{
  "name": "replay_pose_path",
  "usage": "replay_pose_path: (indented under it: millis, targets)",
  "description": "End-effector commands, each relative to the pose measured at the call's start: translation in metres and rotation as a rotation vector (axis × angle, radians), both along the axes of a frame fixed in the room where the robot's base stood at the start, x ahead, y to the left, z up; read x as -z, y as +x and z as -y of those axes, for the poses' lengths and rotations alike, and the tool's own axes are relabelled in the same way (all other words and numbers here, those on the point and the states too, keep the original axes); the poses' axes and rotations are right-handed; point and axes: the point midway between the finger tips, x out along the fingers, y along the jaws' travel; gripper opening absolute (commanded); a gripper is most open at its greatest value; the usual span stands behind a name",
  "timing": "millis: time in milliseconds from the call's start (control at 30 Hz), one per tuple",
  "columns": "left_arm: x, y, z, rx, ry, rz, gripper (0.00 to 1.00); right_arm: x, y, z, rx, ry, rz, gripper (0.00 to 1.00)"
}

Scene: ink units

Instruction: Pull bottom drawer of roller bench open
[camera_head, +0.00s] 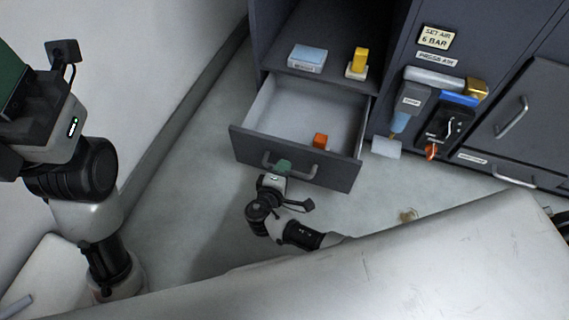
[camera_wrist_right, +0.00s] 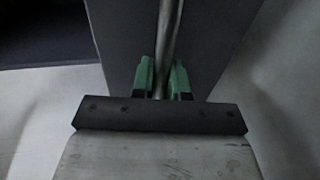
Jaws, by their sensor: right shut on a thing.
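The bottom drawer (camera_head: 335,172) of the dark grey bench (camera_head: 325,80) stands pulled well out in the head view, with its pale inside showing. A small orange block (camera_head: 320,141) lies in it. My right gripper (camera_head: 283,166) is at the bar handle (camera_head: 306,172) on the drawer's front. In the right wrist view, the green fingers (camera_wrist_right: 163,80) are shut on the handle (camera_wrist_right: 169,40), one on each side of the bar. My left arm is at the left of the head view, with a green part at the picture's edge; its fingertips are not clearly visible.
An open shelf above the drawer holds a pale blue box (camera_head: 307,58) and a yellow item (camera_head: 359,63). A press unit (camera_head: 447,125) and a closed door with a handle (camera_head: 511,118) are at right. Grey floor (camera_head: 205,135) lies left of the drawer, bounded by a wall.

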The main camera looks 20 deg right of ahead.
Motion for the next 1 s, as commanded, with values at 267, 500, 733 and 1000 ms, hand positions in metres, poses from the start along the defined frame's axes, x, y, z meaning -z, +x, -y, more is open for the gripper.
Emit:
replay_pose_path:
  millis: [267,500,733,1000]
  targets:
    - [0.0000,0.0012,0.0003,0.001,0.001,-0.003,0.43,0.0009,-0.0053,-0.0029,0.000,-0.001,-0.002,0.00]
    - [0.0003,0.0011,0.0004,0.001,0.001,-0.004,0.43,0.0010,-0.0054,-0.0029,0.000,-0.001,-0.002,0.00]
    - [0.0003,0.0009,0.0003,0.001,0.001,-0.004,0.43,0.0007,-0.0051,-0.0029,0.000,0.000,-0.001,0.38]
    - [-0.0002,0.0003,0.0002,0.001,0.001,-0.003,0.43,-0.0002,-0.0047,-0.0030,0.000,0.000,0.000,0.39]
